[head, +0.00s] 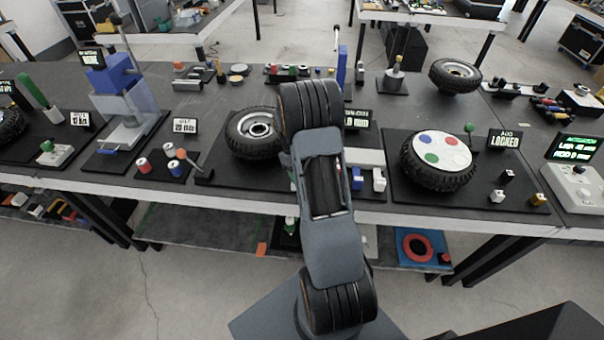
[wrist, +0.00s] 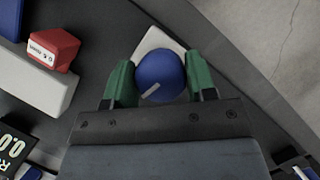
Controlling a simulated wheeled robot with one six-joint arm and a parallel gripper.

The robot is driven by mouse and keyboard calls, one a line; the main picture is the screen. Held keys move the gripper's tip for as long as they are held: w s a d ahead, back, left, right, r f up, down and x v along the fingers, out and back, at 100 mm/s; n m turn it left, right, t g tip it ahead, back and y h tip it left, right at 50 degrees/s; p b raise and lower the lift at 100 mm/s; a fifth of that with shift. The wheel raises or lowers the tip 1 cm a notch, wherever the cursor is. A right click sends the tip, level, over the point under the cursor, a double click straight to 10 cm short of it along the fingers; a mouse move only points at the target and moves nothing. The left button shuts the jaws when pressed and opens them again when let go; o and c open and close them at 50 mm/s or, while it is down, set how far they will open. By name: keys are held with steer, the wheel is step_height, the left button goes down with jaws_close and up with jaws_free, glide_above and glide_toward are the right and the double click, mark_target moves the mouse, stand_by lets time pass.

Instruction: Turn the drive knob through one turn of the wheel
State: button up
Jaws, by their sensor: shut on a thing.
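The drive knob (wrist: 155,70) is round and blue with a white pointer line, and it shows in the wrist view on a pale base (wrist: 156,37). My gripper (wrist: 160,82) is shut on it, one green finger at each side. The pointer line slants toward the lower left of the picture. In the head view my arm hides the gripper and the knob. A black tyre with a silver hub (head: 252,132) lies on a dark mat just left of my arm. I cannot tell from these frames whether this is the wheel that the knob drives.
In the wrist view a red block (wrist: 54,49) sits by a pale bar (wrist: 30,80), with a display (wrist: 14,150) at lower left. In the head view a tyre with a white disc (head: 440,160) stands right of my arm, and a blue press (head: 112,75) at left.

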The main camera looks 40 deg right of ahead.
steer(key=shift+n+h, duration=0.3)
steer(key=shift+n, duration=0.6)
steer(key=o, duration=0.9)
steer(key=v, duration=1.3)
steer(key=shift+a+r+b, duration=0.15)
steer(key=shift+r+b, duration=0.15)
steer(key=shift+r, duration=0.15)
